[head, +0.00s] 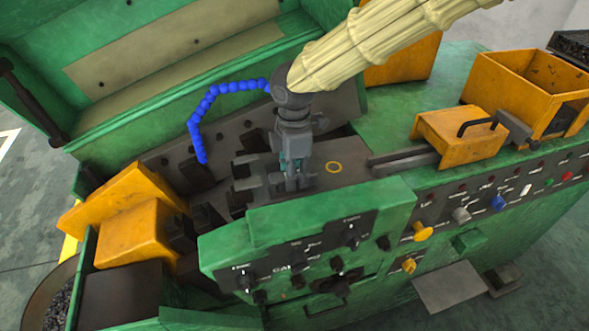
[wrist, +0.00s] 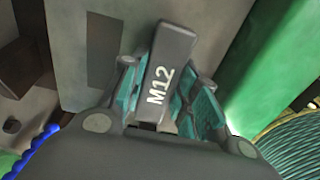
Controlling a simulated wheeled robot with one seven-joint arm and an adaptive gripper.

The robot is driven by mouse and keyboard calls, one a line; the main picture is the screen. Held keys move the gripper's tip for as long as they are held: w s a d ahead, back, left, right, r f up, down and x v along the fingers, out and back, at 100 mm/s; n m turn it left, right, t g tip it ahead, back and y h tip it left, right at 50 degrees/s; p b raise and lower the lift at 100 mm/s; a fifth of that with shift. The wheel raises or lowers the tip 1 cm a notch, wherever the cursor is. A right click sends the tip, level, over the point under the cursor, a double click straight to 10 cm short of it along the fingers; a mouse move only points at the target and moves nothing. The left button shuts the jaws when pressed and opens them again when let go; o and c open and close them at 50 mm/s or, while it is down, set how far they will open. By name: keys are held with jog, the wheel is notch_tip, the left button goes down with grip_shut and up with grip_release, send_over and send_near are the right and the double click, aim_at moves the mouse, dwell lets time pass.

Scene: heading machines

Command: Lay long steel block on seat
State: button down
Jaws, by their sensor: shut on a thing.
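My gripper (head: 293,184) points down over the grey machine bed (head: 352,160). In the wrist view its teal finger pads (wrist: 168,98) are closed on a dark steel block (wrist: 172,58) marked "M12", which sits slightly tilted between them. In the head view the block is mostly hidden by the fingers. Contact between block and bed is unclear.
A green control panel (head: 310,245) with knobs stands in front of the bed. Dark tooling blocks (head: 240,185) and a blue segmented hose (head: 205,110) are left of my gripper. An orange cover (head: 458,135) and an orange bin (head: 525,85) stand right.

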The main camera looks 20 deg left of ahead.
jog(key=shift+s+r, duration=0.2)
jog(key=shift+s, duration=0.35)
jog(key=shift+s+r, duration=0.15)
jog(key=shift+s, duration=0.4)
jog(key=shift+w+f, duration=0.1)
jog(key=c, duration=1.2)
grip_release()
jog(key=shift+w+f, duration=0.45)
jog(key=shift+w, duration=0.2)
jog(key=shift+o, duration=0.6)
jog(key=shift+s+r, duration=0.25)
jog(key=shift+s, duration=0.2)
jog(key=shift+w+r+b, duration=0.3)
jog(key=shift+w, duration=0.1)
notch_tip(320, 180, up, 12)
jog(key=b, duration=0.3)
jog(key=shift+s+f, duration=0.2)
